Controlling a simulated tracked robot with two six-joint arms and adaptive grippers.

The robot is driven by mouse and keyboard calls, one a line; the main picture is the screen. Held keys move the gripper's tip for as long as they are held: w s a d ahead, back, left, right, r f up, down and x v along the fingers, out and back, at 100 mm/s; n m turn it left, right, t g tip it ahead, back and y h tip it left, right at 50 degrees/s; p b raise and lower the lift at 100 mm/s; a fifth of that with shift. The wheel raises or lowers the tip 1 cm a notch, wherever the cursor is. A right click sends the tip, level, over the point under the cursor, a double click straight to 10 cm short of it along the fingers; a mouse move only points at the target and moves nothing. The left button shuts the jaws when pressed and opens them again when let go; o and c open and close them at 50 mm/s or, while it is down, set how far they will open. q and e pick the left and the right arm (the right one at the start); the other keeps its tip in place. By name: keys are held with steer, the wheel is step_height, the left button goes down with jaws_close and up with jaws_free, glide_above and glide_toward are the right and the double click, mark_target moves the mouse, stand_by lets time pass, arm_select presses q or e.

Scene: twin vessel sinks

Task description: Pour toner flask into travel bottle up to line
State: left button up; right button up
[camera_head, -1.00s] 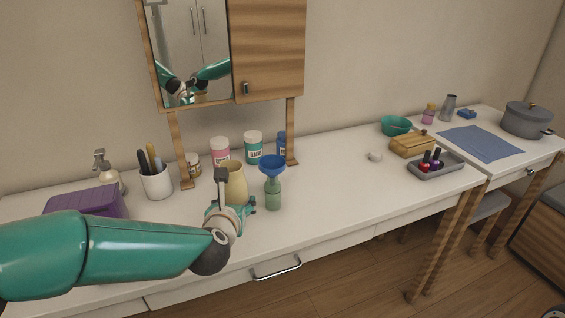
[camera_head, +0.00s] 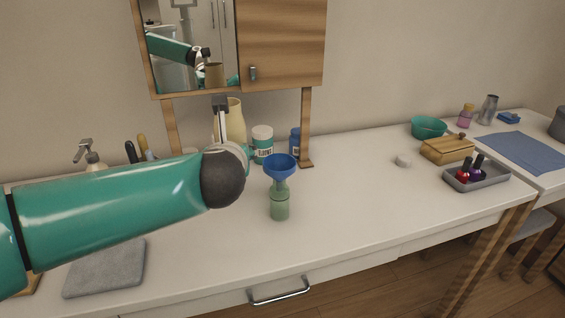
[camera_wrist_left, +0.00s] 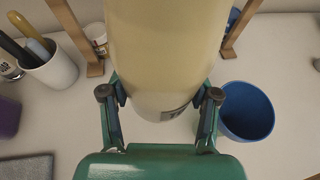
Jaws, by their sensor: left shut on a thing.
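The cream toner flask (camera_head: 236,122) is held raised above the counter, roughly upright, to the left of and behind the travel bottle. My left gripper (camera_wrist_left: 160,98) is shut around the flask, which fills the middle of the left wrist view (camera_wrist_left: 165,50). The green translucent travel bottle (camera_head: 280,206) stands upright on the counter with a blue funnel (camera_head: 280,168) in its mouth. The funnel also shows right of the flask in the left wrist view (camera_wrist_left: 246,110). I cannot make out a fill line or the flask's contents. My right gripper is not in view.
A white jar (camera_head: 262,145) and a blue bottle (camera_head: 295,142) stand behind the funnel. The mirror cabinet (camera_head: 282,45) hangs above on wooden posts. A grey mat (camera_head: 106,268) lies front left.

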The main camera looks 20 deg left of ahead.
mark_target(239, 139)
arm_select(q)
steer(key=shift+w+d+r, duration=0.1)
steer(key=shift+w+d, duration=0.05)
steer(key=shift+d, duration=0.05)
steer(key=shift+p, duration=0.3)
steer(key=shift+r+m, duration=0.15)
steer(key=shift+m, duration=0.15)
steer(key=shift+r+m+y+p, duration=0.35)
steer(key=shift+m+y+p, duration=0.45)
steer(key=shift+m+p, duration=0.25)
steer(key=shift+d+r+m+y+p, duration=0.2)
steer(key=shift+m+y+p, duration=0.3)
steer(key=shift+m+p, duration=0.2)
steer(key=r+p, duration=0.1)
steer(key=r+m+p, duration=0.1)
steer(key=p, duration=0.1)
steer(key=shift+d+y, duration=0.2)
steer(key=shift+y, duration=0.2)
steer(key=shift+a+f+m, duration=0.1)
steer(key=shift+f+m, duration=0.15)
steer(key=shift+m, duration=0.1)
steer(key=shift+a+t, duration=0.1)
steer(key=shift+t, duration=0.2)
steer(key=shift+m+y+p, duration=0.4)
steer(key=shift+p, duration=0.05)
